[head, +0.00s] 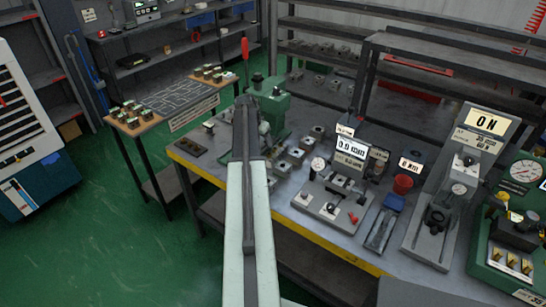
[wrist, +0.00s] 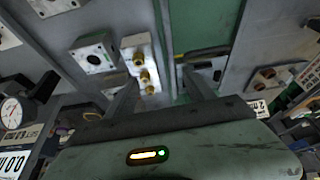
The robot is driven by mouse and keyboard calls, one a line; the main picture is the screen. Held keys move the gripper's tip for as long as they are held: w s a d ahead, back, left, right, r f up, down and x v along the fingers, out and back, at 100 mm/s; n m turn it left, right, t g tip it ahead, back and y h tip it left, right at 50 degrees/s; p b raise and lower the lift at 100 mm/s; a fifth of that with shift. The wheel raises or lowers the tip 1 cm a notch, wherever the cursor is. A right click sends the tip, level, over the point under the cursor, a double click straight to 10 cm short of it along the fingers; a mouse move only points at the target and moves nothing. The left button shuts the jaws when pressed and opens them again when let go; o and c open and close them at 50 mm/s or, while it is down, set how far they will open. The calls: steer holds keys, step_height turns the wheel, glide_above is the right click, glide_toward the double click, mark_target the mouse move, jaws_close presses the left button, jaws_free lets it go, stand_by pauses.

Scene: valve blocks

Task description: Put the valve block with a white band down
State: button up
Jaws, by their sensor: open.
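In the wrist view a pale metal valve block (wrist: 136,46) with brass fittings on it rests on a grey surface, near the left fingertip. I cannot tell whether a white band runs round it. My gripper (wrist: 160,82) is open, with its two fingers spread apart and nothing seen held between them. The block lies beyond the left finger, and I cannot tell whether they touch. In the head view my arm rises over the workbench (head: 300,212) and hides the gripper's fingers and whatever is below them.
Metal blocks (head: 283,166) stand on the bench right of my arm. A green machine (head: 272,105) stands behind. A gauge stand (head: 335,185) and a red cup (head: 402,185) are further right. Green floor is clear at left.

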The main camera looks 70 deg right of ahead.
mark_target(275, 149)
steer(key=s, duration=0.2)
steer(key=s+d, duration=0.1)
steer(key=shift+s+d+m, duration=0.15)
steer(key=shift+s+m, duration=0.15)
steer(key=shift+s, duration=0.05)
steer(key=shift+b+x, duration=1.15)
steer(key=shift+x, duration=0.05)
steer(key=b+x, duration=0.5)
steer(key=shift+s+f, duration=0.1)
steer(key=shift+f, duration=0.25)
steer(key=shift+r, duration=0.2)
jaws_close()
